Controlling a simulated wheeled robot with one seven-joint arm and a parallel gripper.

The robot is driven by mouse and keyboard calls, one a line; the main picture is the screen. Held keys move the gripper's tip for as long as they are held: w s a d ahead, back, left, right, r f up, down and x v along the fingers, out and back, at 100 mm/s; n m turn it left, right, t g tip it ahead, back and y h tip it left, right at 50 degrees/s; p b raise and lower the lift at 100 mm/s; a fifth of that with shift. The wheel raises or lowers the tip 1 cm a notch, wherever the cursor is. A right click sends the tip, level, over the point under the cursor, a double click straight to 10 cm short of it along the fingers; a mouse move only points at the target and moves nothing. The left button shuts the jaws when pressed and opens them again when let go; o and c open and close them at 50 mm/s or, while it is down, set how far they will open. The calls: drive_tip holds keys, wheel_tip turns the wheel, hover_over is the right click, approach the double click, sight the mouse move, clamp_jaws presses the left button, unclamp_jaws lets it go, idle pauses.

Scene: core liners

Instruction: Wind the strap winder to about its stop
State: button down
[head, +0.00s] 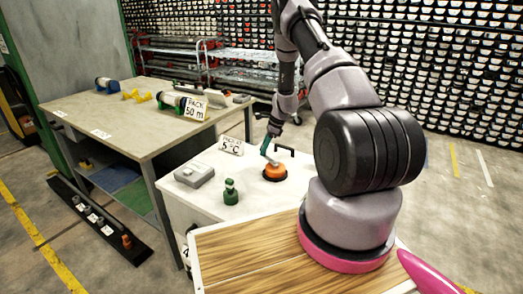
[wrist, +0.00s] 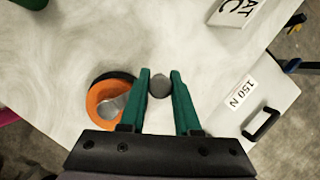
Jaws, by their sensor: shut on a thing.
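The strap winder (head: 275,174) is an orange drum on a black base, standing on the white bench top. In the wrist view the orange winder (wrist: 98,98) is left of my fingers, with a grey crank arm across its middle. The crank's round grey knob (wrist: 160,85) lies between my two teal fingers. My gripper (head: 267,149) is shut on this knob, reaching down from above; it also shows in the wrist view (wrist: 159,80). Part of the winder and crank is hidden by my left finger in the wrist view.
On the white bench (head: 255,205) are a green bottle-like object (head: 230,192), a grey box (head: 194,174) and a "5 °C" sign (head: 231,146). A larger table (head: 140,140) stands behind left.

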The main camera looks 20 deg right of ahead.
drive_tip(key=shift+d+m, duration=0.2)
drive_tip(key=shift+m, duration=0.1)
drive_tip(key=c, duration=0.6)
unclamp_jaws()
drive_tip(key=v, duration=1)
drive_tip(key=shift+s+r, duration=0.1)
drive_tip(key=shift+r, duration=0.25)
